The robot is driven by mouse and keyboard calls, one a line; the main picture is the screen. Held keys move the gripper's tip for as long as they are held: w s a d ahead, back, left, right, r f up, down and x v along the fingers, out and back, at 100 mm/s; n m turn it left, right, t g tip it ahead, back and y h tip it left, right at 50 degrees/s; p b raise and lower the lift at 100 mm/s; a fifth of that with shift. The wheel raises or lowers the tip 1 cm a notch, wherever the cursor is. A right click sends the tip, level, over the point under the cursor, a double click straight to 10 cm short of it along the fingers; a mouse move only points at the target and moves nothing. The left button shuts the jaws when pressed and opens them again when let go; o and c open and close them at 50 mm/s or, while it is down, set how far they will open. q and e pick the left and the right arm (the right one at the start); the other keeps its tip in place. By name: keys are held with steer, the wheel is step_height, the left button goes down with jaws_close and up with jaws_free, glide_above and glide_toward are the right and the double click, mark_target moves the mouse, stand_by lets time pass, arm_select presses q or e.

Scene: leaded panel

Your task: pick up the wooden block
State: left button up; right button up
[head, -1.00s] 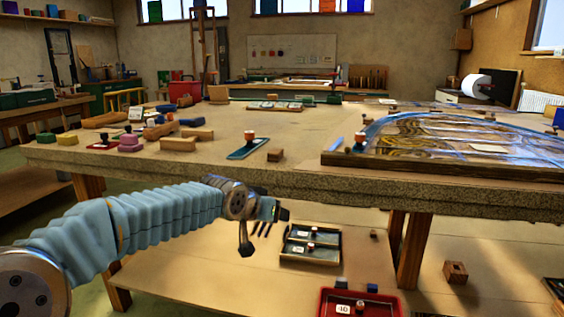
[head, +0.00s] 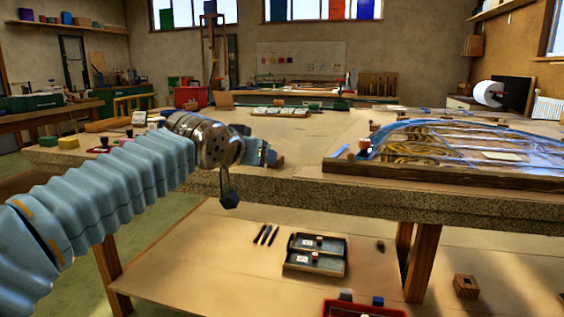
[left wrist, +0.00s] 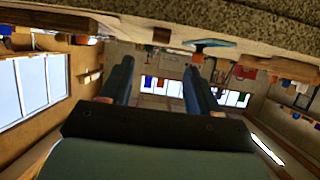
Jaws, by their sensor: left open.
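A small wooden block (head: 279,161) sits near the front edge of the tabletop in the head view, mostly hidden behind my left gripper (head: 264,156). In the left wrist view, which shows the room upside down, a small brown block (left wrist: 161,35) lies at the table's edge beyond the gap between the fingers. My left gripper (left wrist: 157,72) is open, with two dark fingers apart and nothing between them. It appears short of the block and not touching it. My right gripper is not in view.
The table's thick front edge (head: 400,203) lies close to my left arm. A leaded panel (head: 450,150) in a wooden frame fills the right side. A lower shelf holds a dark tray (head: 315,268) and another wooden block (head: 466,287). The middle of the tabletop is open.

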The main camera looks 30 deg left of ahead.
mark_target(268, 173)
arm_select(q)
steer(key=x, duration=0.7)
steer(key=shift+f+p, duration=0.1)
steer(key=shift+p, duration=0.2)
steer(key=shift+w+a, duration=0.1)
steer(key=shift+w, duration=0.3)
steer(key=x, duration=0.2)
steer(key=p+x, duration=0.1)
steer(key=x, duration=0.1)
steer(key=shift+w+a, duration=0.1)
steer(key=shift+w, duration=0.3)
steer(key=shift+c, duration=0.3)
steer(key=c, duration=1)
